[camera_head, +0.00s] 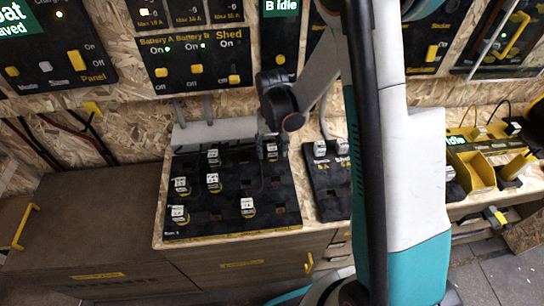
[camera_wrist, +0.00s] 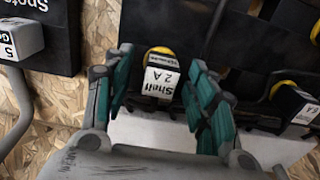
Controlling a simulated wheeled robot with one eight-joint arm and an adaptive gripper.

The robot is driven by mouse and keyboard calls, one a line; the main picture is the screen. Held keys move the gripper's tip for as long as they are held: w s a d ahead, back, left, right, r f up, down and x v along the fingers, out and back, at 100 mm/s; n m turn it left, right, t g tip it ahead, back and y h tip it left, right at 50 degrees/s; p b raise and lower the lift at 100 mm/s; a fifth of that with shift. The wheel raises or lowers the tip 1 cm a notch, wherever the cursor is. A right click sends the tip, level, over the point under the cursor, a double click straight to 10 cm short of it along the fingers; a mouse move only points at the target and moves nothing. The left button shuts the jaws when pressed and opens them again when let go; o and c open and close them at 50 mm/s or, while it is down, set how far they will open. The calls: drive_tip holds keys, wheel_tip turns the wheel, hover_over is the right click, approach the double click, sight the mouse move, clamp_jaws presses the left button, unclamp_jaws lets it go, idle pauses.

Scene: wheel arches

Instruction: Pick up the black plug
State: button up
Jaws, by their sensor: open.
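A black plug with a white label reading "Shelf 2 A" (camera_wrist: 160,82) sits in the wrist view between the two teal fingers of my gripper (camera_wrist: 157,62). The fingers are apart, one on each side of the plug, with gaps showing. In the head view my gripper (camera_head: 277,138) is low over the top right of the black socket board (camera_head: 225,222). The plug (camera_head: 271,151) shows there just below it, partly hidden by the gripper. A yellow ring shows behind the plug in the wrist view.
Several other labelled plugs, such as one (camera_head: 247,206) at the front, stand on the board. A second board (camera_head: 330,190) lies to the right. Another labelled plug (camera_wrist: 299,106) is right of my fingers. Yellow bins (camera_head: 470,172) stand farther right. Control panels (camera_head: 195,62) hang behind.

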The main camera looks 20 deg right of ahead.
drive_tip(key=shift+f, duration=0.1)
drive_tip(key=c, duration=1.1)
drive_tip(key=shift+c, duration=0.2)
